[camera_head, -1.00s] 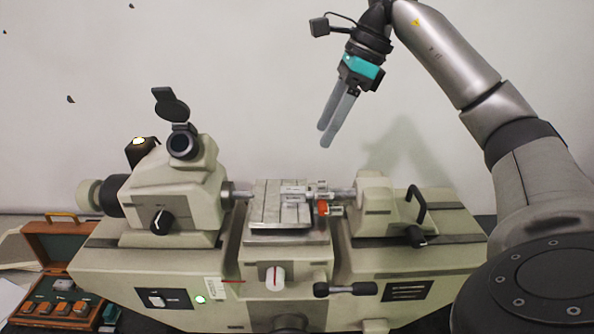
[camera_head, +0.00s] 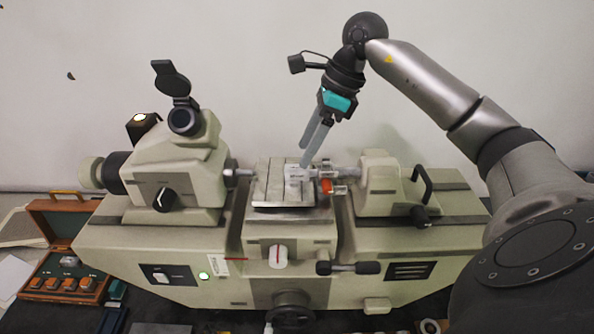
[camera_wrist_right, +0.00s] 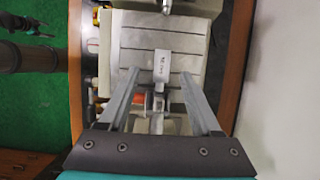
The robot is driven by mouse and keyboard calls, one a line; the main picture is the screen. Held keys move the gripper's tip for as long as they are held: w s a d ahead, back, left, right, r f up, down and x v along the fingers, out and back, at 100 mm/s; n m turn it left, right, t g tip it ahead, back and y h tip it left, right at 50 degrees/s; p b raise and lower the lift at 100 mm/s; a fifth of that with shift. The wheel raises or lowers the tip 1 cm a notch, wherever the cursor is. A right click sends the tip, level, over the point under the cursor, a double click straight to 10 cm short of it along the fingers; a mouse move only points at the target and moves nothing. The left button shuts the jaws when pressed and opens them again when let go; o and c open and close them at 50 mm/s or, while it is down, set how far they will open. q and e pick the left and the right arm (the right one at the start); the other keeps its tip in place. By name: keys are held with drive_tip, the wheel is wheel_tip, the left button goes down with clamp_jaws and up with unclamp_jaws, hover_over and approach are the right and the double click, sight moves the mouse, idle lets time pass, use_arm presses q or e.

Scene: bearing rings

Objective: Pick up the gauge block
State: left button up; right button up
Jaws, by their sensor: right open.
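The gauge block appears to be the small pale grey block (camera_wrist_right: 162,62) with dark markings, lying on the grooved metal stage (camera_wrist_right: 213,50) in the right wrist view. My right gripper (camera_head: 305,159) points down over the stage, fingers apart and empty. In the wrist view its fingertips (camera_wrist_right: 160,72) lie to either side of the block's image; I cannot tell the remaining height. My left gripper is out of view.
The machine's eyepiece head (camera_head: 175,175) stands left of the stage and its tailstock (camera_head: 375,185) right. An orange-red part (camera_head: 326,186) sits beside the fingers. An open wooden case (camera_head: 62,262) with several orange-based pieces lies at the left.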

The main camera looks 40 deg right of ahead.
sight(295, 167)
drive_tip(key=shift+p+x, duration=0.6)
drive_tip(key=shift+x, duration=1.75)
drive_tip(key=shift+w+d, duration=0.1)
drive_tip(key=shift+w, duration=0.05)
clamp_jaws()
